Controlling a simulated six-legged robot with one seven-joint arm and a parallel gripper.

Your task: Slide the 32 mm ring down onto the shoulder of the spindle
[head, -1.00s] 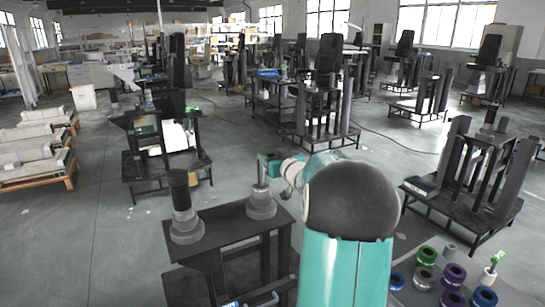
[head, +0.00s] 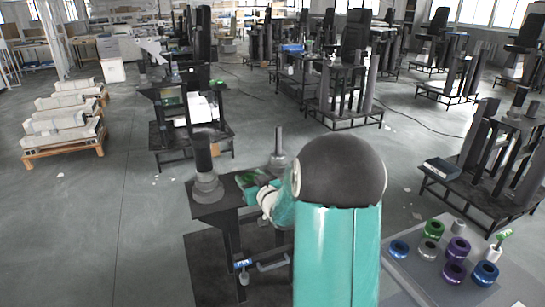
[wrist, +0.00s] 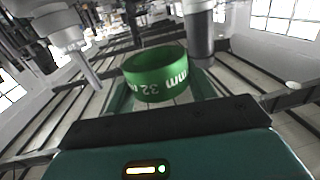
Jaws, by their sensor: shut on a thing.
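The green ring marked 32 mm (wrist: 152,76) is in my gripper (wrist: 160,95), between the teal fingers, its bore empty. In the head view, my gripper (head: 257,182) shows as a green and teal shape between two posts on a dark stand. The left spindle (head: 207,185) has a thick dark post on a stepped grey base.
The dark stand (head: 228,205) carries both spindles. At the lower right, a grey table (head: 420,275) holds several blue, purple, green and grey rings. Open floor lies to the left.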

